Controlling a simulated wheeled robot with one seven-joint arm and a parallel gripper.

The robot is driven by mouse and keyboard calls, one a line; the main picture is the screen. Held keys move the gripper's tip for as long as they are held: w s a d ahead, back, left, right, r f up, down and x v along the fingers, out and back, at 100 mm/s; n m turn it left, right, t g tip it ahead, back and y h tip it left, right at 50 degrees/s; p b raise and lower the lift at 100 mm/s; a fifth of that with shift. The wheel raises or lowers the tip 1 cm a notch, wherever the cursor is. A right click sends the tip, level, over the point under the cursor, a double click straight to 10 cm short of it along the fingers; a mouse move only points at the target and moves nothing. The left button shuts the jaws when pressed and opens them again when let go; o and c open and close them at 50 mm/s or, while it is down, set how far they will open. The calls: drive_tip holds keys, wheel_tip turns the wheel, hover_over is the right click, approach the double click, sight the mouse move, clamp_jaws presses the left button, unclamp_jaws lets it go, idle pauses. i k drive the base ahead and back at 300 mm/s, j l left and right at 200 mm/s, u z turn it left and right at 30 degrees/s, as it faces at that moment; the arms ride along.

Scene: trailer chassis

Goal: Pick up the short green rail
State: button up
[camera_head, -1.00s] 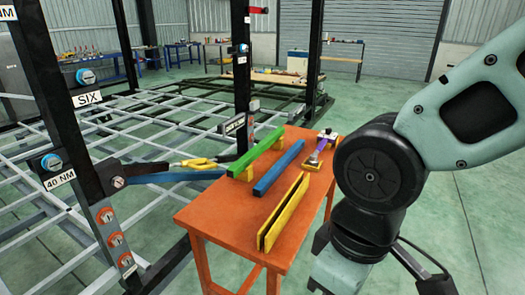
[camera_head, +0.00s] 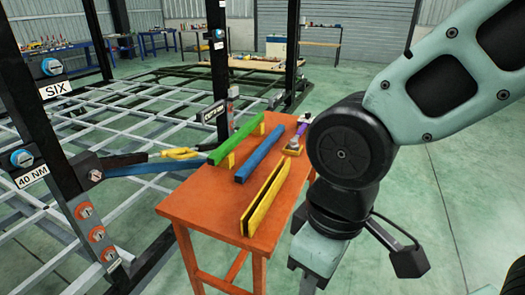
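The short green rail (camera_head: 236,140) lies on the far left part of the orange table (camera_head: 190,205), raised on small yellow supports (camera_head: 229,160). A blue rail (camera_head: 258,160) lies to its right, roughly parallel. A yellow rail (camera_head: 266,198) with a slot along it lies nearer on the same table. My arm comes in from the right, and its lower end is right of the table, apart from the rails. My gripper's fingertips cannot be made out in this view.
A purple-handled tool (camera_head: 299,131) on a small yellow block stands at the table's far right. Black posts (camera_head: 214,60) and a grey chassis frame (camera_head: 150,125) stand left of and behind the table.

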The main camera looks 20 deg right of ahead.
sight(218, 156)
drive_tip(key=u, duration=2.15)
drive_tip(key=z, duration=2.1)
drive_tip(key=u, duration=0.5)
drive_tip(key=i+l+u, duration=0.15)
drive_tip(key=l+u, duration=0.15)
drive_tip(key=i+l+u, duration=0.15)
drive_tip(key=l+u, duration=0.45)
drive_tip(key=i+l, duration=0.05)
